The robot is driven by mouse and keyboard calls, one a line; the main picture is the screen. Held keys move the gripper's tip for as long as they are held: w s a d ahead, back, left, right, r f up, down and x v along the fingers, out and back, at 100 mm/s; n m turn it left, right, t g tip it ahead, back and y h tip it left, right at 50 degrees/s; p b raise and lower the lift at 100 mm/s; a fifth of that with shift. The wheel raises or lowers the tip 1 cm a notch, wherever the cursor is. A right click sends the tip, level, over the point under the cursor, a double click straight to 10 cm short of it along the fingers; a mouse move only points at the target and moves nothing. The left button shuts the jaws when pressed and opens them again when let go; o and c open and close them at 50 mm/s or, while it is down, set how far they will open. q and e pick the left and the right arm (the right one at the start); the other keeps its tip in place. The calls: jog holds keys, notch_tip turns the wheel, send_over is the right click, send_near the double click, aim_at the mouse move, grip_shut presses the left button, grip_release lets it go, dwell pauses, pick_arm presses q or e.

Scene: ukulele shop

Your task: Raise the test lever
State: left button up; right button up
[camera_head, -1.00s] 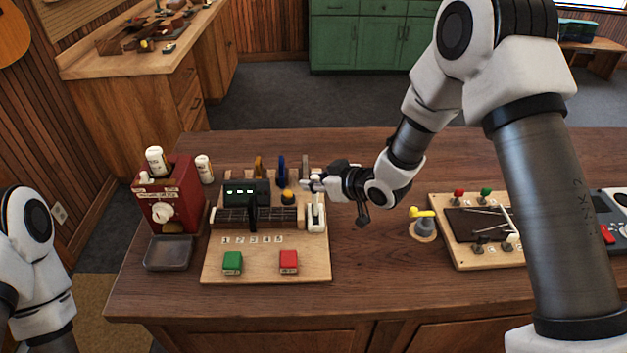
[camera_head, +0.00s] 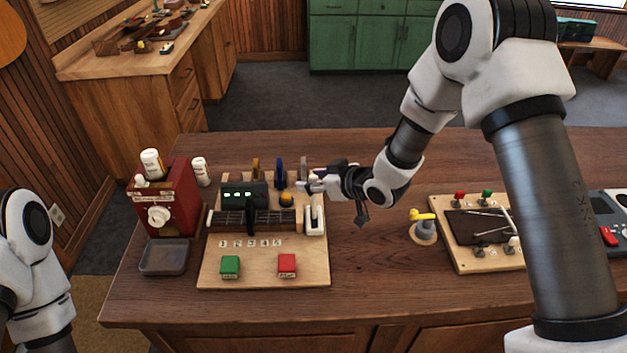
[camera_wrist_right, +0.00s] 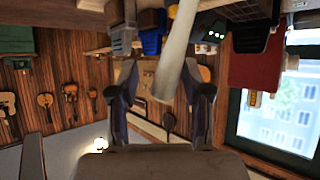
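The white test lever (camera_head: 316,214) stands in a white mount at the right edge of a wooden board (camera_head: 262,275) on the workbench. My right gripper (camera_head: 309,185) is at the lever's upper end, reaching in from the right. In the right wrist view, a white bar that appears to be the lever (camera_wrist_right: 176,55) passes between the two dark fingers of the right gripper (camera_wrist_right: 161,92). The fingers are spread, with a gap on each side of the bar. My left arm shows at the left edge; its gripper is out of view.
The board also carries a fretted neck (camera_head: 228,221), a green button (camera_head: 230,267) and a red button (camera_head: 287,265). A red box (camera_head: 175,195) and a grey tray (camera_head: 165,257) stand to its left. A yellow-handled part (camera_head: 423,216) is to the right. The front bench strip is clear.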

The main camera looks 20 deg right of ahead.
jog(key=v, duration=1.2)
jog(key=shift+w, duration=0.1)
